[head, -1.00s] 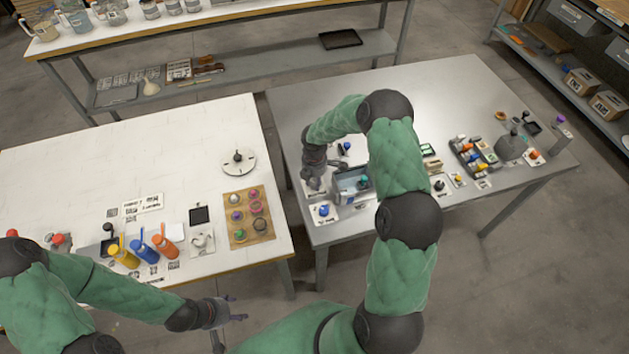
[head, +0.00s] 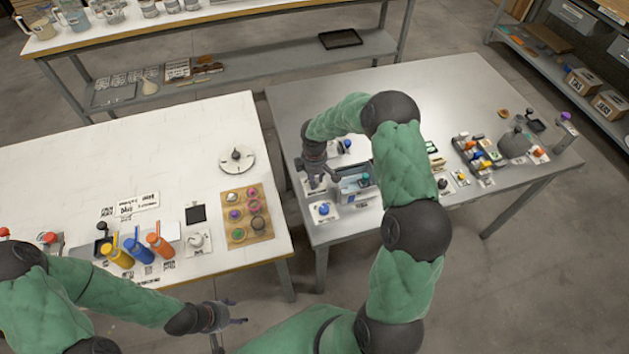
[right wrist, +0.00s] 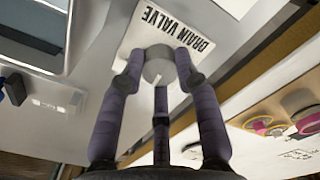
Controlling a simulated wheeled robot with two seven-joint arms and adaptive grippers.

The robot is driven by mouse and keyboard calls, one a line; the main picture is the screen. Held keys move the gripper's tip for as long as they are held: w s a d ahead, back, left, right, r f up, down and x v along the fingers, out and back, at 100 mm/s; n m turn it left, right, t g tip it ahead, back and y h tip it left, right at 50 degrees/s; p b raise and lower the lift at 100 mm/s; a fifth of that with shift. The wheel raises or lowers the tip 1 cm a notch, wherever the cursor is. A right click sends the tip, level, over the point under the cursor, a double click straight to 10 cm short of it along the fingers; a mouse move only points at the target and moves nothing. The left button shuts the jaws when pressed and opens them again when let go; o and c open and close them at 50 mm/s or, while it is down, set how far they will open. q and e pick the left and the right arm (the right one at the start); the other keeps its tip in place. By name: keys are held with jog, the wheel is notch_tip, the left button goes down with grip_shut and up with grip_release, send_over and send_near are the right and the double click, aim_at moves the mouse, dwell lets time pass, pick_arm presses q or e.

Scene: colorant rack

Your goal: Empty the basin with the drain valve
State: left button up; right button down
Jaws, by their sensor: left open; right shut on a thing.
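The drain valve (right wrist: 158,66) is a round grey knob on a white plate (right wrist: 215,62) printed "DRAIN VALVE", seen in the right wrist view. My right gripper (right wrist: 158,80) has its purple fingers shut around this knob. In the head view my right gripper (head: 318,183) is at the left edge of the metal table and hides most of the valve. The basin (head: 356,186) is a grey box just right of that gripper, partly hidden by my right arm; its water level cannot be told. My left gripper (head: 232,313) is open and empty, in front of the white table.
A blue knob (head: 323,209) on a white plate sits in front of the basin. A wooden board with several small pots (head: 246,216) and colored bottles (head: 137,249) stand on the white table (head: 120,165). A gap separates the two tables.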

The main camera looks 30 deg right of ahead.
jog(key=m+b, duration=0.2)
jog(key=m, duration=0.3)
jog(key=shift+m+b, duration=0.6)
jog(key=shift+m, duration=1.6)
jog(key=c, duration=0.9)
grip_release()
notch_tip(320, 180, up, 12)
